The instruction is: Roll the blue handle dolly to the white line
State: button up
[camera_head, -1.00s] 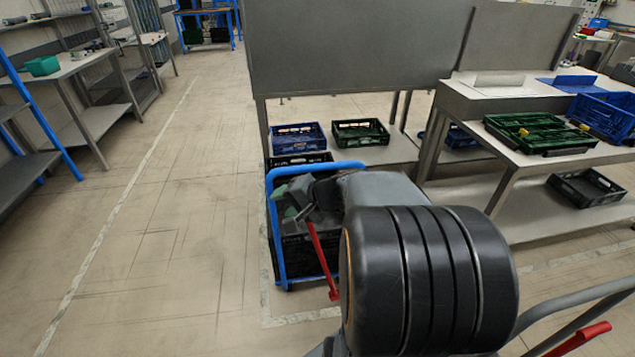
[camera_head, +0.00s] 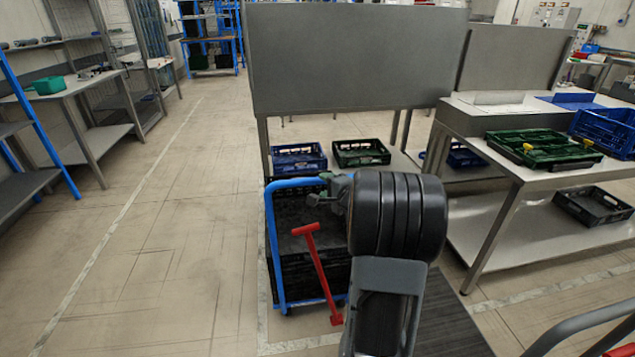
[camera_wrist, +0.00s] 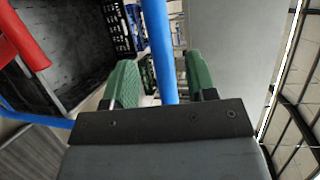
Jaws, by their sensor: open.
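The dolly with the blue handle (camera_head: 275,242) stands left of my arm in the head view, carrying black crates (camera_head: 298,262). The top crate looks empty. In the wrist view the blue handle (camera_wrist: 158,45) runs between the two green fingers of my open gripper (camera_wrist: 162,72), which is not shut on it. In the head view my gripper (camera_head: 334,185) is at the handle's upper right end, partly hidden by my wrist. A red T-shaped lever (camera_head: 318,268) stands at the dolly's near side. A long white line (camera_head: 112,228) runs along the floor at left.
Another pale line (camera_head: 263,300) borders the dolly's floor spot. A table (camera_head: 540,172) with crates is at right. The left floor is clear.

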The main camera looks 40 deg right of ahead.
aim_at(320, 182)
jog(key=shift+w+d+f, duration=0.1)
jog(key=shift+w+f, duration=0.15)
jog(key=shift+w, duration=0.95)
jog(key=shift+w+f, duration=0.2)
jog(key=shift+w, duration=1)
jog(key=shift+c, duration=0.5)
grip_shut()
